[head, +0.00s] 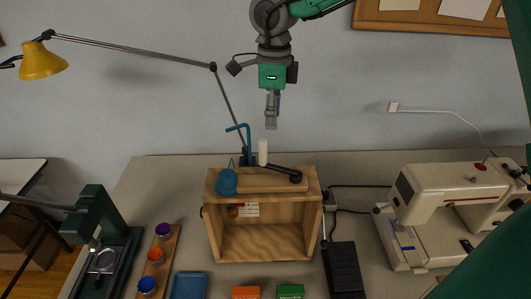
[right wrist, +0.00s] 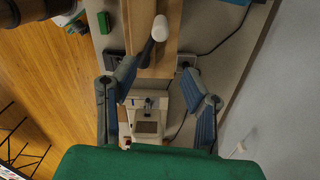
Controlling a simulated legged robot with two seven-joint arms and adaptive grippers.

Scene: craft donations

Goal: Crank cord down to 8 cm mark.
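A wooden box (head: 214,240) with an open front stands on the table. Inside hangs a small brown bob (head: 232,211) beside a white card with red marks (head: 250,210), too small to read. My right gripper (head: 271,118) hangs above and behind the box, apart from the handle. In the right wrist view its fingers (right wrist: 157,75) are spread and empty; the white handle (right wrist: 160,28) lies beyond them. My left gripper is out of view.
A yellow lamp (head: 42,62) reaches in from the left. A dark green press (head: 92,225) and a rack of colored pots (head: 156,257) stand left of the box. A sewing machine (head: 445,195) and black pedal (head: 343,268) stand right. Blue, orange and green items lie in front.

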